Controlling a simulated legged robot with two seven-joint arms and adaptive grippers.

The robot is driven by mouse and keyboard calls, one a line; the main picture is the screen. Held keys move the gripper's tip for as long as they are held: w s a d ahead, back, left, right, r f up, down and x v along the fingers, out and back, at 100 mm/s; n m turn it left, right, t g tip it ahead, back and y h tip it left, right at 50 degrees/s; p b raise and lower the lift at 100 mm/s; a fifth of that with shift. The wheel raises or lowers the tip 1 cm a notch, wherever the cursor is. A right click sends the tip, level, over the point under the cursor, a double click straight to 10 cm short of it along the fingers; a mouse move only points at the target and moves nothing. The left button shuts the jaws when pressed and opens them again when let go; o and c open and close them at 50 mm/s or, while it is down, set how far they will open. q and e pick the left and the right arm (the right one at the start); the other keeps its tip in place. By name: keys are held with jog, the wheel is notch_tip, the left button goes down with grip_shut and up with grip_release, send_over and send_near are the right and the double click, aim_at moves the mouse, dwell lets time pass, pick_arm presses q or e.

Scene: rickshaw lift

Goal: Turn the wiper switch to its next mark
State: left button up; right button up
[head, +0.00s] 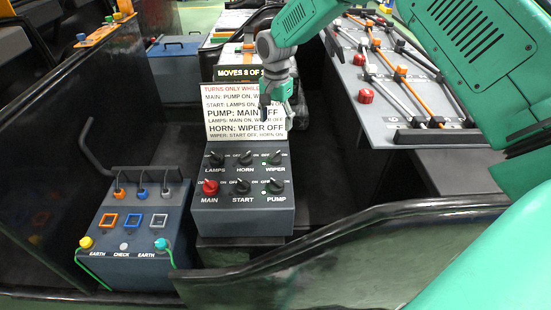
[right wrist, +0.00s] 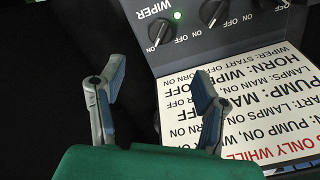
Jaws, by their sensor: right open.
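The wiper switch (head: 275,158) is a black rotary knob at the top right of the grey switch box (head: 243,216). It also shows in the right wrist view (right wrist: 160,29), upside down, with a lit green lamp beside it. My right gripper (head: 276,108) hangs above and behind the knob, in front of the printed card (head: 230,131). In the right wrist view its two fingers (right wrist: 158,76) are apart with nothing between them, and the knob lies beyond their tips, untouched. My left gripper is not in view.
The horn knob (head: 246,158) sits close to the wiper, and the pump knob (head: 276,186) is just below. The red main knob (head: 211,188) is lower left. A blue-grey earth box (head: 133,262) stands to the left. A dark rail (head: 340,235) curves in front.

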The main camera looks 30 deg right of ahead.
aim_at(276, 153)
notch_tip(276, 153, down, 14)
jog(key=shift+r, duration=0.1)
dwell(0.4)
jog(key=shift+b, duration=0.3)
jog(key=c, duration=1.1)
